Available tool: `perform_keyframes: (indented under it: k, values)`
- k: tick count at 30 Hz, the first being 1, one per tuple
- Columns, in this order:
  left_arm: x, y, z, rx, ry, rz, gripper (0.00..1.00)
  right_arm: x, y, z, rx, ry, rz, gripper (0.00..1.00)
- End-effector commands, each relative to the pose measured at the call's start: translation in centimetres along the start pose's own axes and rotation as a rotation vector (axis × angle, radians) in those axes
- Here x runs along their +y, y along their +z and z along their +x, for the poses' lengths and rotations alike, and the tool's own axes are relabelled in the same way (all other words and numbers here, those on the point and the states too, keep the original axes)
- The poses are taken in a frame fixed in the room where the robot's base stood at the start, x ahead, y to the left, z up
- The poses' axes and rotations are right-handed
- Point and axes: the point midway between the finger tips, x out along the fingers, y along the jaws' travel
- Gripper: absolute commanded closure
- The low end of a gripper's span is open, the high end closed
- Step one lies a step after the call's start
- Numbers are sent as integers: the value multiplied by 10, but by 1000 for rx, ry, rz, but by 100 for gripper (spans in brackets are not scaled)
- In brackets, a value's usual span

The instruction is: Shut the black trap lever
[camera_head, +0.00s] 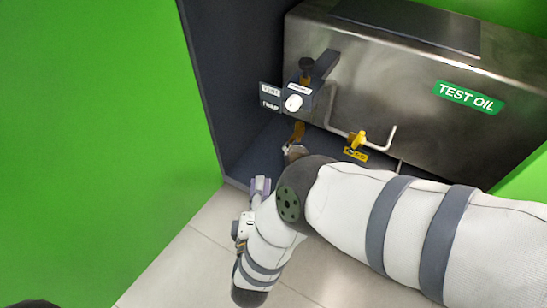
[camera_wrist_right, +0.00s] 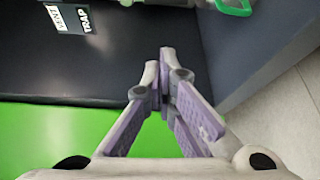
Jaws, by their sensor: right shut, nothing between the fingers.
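The small sign (camera_head: 270,97) with VENT and TRAP labels hangs at the left end of the steel tank. It also shows at the upper left of the wrist view (camera_wrist_right: 70,19). A black knob-like part (camera_head: 306,64) sits above a white round knob (camera_head: 293,103) beside the sign; I cannot tell whether it is the trap lever. My right gripper (camera_head: 261,186) is below the sign, near the front edge of the dark bay, apart from these fittings. In the wrist view its purple-padded fingers (camera_wrist_right: 165,72) meet at the tips, shut and empty. My left gripper is out of view.
The steel TEST OIL tank (camera_head: 400,85) fills the upper right. A yellow-handled valve (camera_head: 357,140) and an orange-brown handle (camera_head: 297,131) are below it. A dark side wall (camera_head: 215,75) and green panel (camera_head: 100,130) bound the left. A green loop (camera_wrist_right: 236,7) tops the wrist view.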

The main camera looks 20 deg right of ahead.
Motion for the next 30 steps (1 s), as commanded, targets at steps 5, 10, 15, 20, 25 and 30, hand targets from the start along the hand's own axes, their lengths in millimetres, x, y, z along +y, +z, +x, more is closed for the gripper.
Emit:
perform_keyframes:
  k: [5,10,15,20,25,30]
  values:
    - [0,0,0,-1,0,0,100,0,0,2,1,-1,1,100]
    - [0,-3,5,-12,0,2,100,-3,1,24,-1,-2,2,100]
    - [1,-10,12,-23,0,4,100,-4,1,62,-1,-3,2,100]
    - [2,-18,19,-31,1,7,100,-4,0,97,0,-2,2,100]
    - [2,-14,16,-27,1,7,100,0,19,85,4,-6,1,100]
    - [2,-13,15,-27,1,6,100,-1,30,76,3,-4,2,100]
